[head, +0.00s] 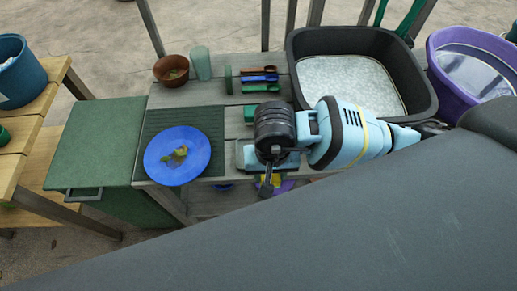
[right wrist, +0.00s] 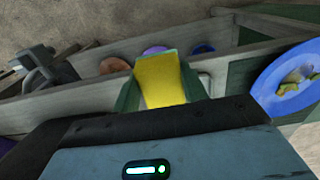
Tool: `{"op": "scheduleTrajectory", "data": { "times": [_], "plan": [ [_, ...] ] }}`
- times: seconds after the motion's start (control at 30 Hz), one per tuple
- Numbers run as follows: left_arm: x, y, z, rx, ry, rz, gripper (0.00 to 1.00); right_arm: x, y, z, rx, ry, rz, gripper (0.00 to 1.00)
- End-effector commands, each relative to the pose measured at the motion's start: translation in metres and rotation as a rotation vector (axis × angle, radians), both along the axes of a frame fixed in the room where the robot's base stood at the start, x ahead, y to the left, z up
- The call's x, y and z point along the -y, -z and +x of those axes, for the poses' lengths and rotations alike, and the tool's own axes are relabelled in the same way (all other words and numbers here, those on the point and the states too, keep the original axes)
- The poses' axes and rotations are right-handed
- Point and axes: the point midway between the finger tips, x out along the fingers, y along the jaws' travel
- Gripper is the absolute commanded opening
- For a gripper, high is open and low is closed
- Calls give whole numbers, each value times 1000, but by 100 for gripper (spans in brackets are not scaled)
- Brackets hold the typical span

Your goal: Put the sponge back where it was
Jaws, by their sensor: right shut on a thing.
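My right gripper (head: 267,184) reaches down at the front edge of the grey wooden counter (head: 215,95). It is shut on the sponge (right wrist: 162,82), a yellow block held between green sides in the right wrist view. In the head view a small yellow patch of the sponge (head: 272,179) shows beside the gripper; my wrist hides much of that spot. I cannot tell whether the sponge touches anything below. My left gripper is not in view.
A blue plate (head: 163,165) with scraps lies on a dark green ribbed mat (head: 205,118). A black basin (head: 425,100), a brown bowl (head: 171,70), a green cup (head: 201,62) and coloured utensils (head: 260,78) stand behind. Purple, brown and blue items show lower down in the right wrist view.

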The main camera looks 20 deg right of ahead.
Motion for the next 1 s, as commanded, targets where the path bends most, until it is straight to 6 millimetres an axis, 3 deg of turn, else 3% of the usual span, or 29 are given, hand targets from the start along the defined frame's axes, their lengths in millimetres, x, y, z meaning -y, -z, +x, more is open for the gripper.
{"op": "scheduleTrajectory", "data": {
  "times": [0.2,0.4,0.77,1.0],
  "plan": [
    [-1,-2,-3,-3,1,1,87,2,4,48,0,3,1,25],
    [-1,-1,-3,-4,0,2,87,3,7,76,-1,0,1,25],
    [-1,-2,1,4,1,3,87,4,8,89,-1,1,1,25],
    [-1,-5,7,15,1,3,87,4,39,91,-3,0,2,25]
  ]
}}
